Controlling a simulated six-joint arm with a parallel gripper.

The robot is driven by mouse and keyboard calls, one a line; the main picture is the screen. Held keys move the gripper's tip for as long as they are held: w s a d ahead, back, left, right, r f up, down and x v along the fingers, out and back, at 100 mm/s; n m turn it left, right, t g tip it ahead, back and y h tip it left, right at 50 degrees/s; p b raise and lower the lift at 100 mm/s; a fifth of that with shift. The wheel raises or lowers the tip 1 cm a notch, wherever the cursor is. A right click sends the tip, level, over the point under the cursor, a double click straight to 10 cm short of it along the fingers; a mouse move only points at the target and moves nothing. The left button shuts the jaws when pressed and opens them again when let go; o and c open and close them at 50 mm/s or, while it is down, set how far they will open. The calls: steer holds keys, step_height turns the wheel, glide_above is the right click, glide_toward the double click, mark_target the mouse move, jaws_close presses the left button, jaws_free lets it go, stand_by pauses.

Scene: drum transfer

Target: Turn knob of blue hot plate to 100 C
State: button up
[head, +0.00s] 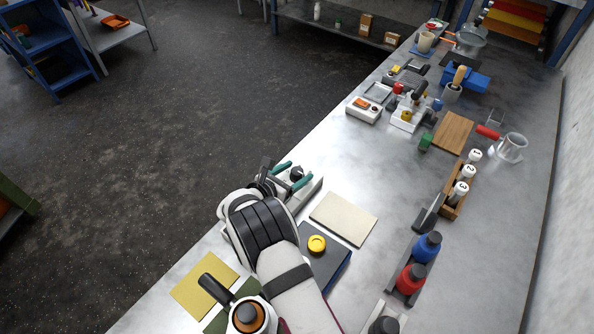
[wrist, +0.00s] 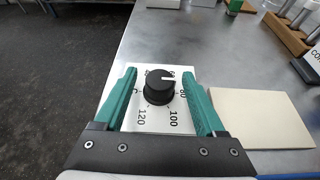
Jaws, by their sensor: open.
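My gripper (head: 293,174) is open, its two teal fingers reaching down over a pale control panel (wrist: 150,122) in the wrist view. A round black knob (wrist: 157,92) stands between the fingers, with visible gaps on both sides. The knob's white pointer line points to the upper right, just short of the 80 mark. Printed 100 and 120 show below and around the knob; the upper numbers are partly hidden. In the head view the knob (head: 297,172) sits on a pale unit (head: 310,191), largely covered by my arm. I cannot see any blue on this unit.
A beige pad (head: 343,218) lies to the right of the unit. A dark blue slab (head: 338,272) with a yellow knob (head: 317,243) is nearer, beside my arm. Another white device (head: 364,110) stands farther along the bench. Bare metal bench lies around the beige pad's far side.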

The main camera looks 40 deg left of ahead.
steer(key=shift+w+f, duration=0.2)
steer(key=shift+w, duration=0.25)
steer(key=shift+c, duration=0.3)
jaws_close()
steer(key=shift+a+m+h, duration=0.15)
steer(key=shift+m+h, duration=0.85)
steer(key=shift+h, duration=0.3)
steer(key=shift+m+g+h, duration=0.5)
steer(key=shift+m+h, duration=0.7)
steer(key=shift+h, duration=0.1)
steer(key=shift+o, duration=0.3)
jaws_free()
